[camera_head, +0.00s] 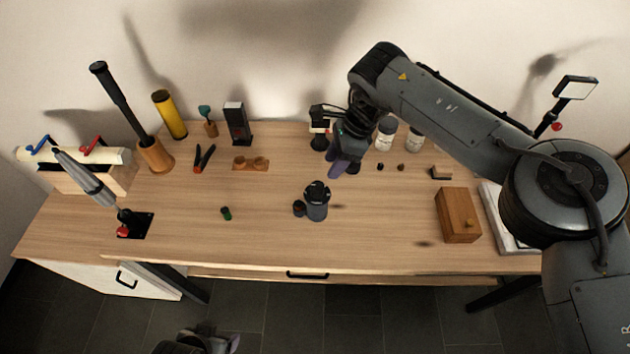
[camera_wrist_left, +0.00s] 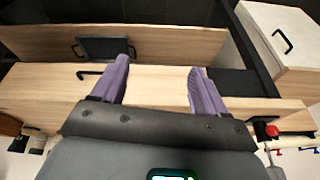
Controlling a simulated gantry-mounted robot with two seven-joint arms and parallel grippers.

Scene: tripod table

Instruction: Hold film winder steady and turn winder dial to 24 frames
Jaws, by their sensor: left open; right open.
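A dark grey upright cylinder with a black top (camera_head: 316,203) stands near the middle of the table; it looks like the film winder, its top like the dial. Dial markings are too small to read. A small black round part (camera_head: 299,208) sits at its left side. My right gripper (camera_head: 340,162) is open and empty above the table, behind and slightly right of the cylinder. My left gripper (camera_head: 228,344) is at the bottom edge, in front of the table and mostly cut off. In the left wrist view its purple fingers (camera_wrist_left: 158,75) are apart with nothing between; the winder is not seen there.
A wooden block (camera_head: 458,215) and white tray (camera_head: 507,222) are at the right. A small green-black cylinder (camera_head: 226,213) stands left of the winder. A black-based lever tool (camera_head: 135,226) is at the left. Bottles (camera_head: 385,135) stand behind my right gripper. The table front (camera_head: 307,268) has a drawer.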

